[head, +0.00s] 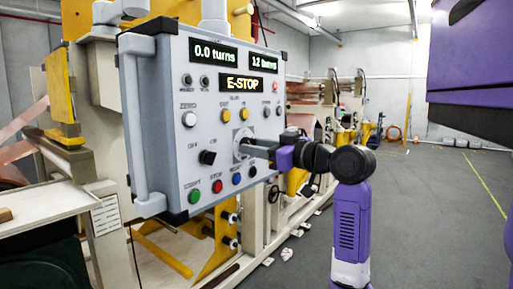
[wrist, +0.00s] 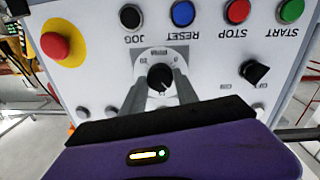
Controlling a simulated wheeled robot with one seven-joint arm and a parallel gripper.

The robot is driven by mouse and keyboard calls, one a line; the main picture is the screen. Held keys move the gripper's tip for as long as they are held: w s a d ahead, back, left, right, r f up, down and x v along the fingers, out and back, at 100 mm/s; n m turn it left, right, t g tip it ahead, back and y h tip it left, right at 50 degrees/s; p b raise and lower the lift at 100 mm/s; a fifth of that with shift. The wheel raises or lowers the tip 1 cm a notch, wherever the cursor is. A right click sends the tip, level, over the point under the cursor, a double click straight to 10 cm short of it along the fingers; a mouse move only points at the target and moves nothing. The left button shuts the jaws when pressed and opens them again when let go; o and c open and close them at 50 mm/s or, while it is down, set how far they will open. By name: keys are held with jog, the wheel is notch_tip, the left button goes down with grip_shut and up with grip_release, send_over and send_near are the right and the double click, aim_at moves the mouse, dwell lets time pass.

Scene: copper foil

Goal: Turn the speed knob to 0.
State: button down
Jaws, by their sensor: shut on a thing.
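The speed knob (wrist: 160,77) is a round black knob on a white dial plate (wrist: 151,58) in the wrist view, which shows the panel upside down. My gripper (wrist: 161,84) has one grey finger on each side of the knob and is shut on it. In the head view my gripper (head: 243,148) reaches the grey control panel (head: 174,150) from the right and hides most of the knob and dial. The pointer's exact setting is too small to read.
Close by are a black selector switch (head: 207,157), coloured buttons including a green one (head: 194,196), and a red emergency stop (wrist: 55,46). The floor (head: 420,200) at right is clear.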

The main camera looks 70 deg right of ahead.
jog(key=shift+f+b, duration=0.1)
jog(key=shift+b, duration=0.25)
jog(key=shift+f+n+t+y+b, duration=0.1)
jog(key=shift+n+t+y+b, duration=0.2)
jog(key=shift+n+b, duration=4.25)
jog(key=shift+n+t+y+b, duration=0.2)
jog(key=shift+n+t+b, duration=0.1)
jog(key=shift+n+b, duration=4.2)
jog(key=shift+n+p, duration=0.5)
jog(key=shift+n, duration=0.25)
jog(key=c, duration=0.9)
grip_release()
jog(key=shift+s, duration=0.1)
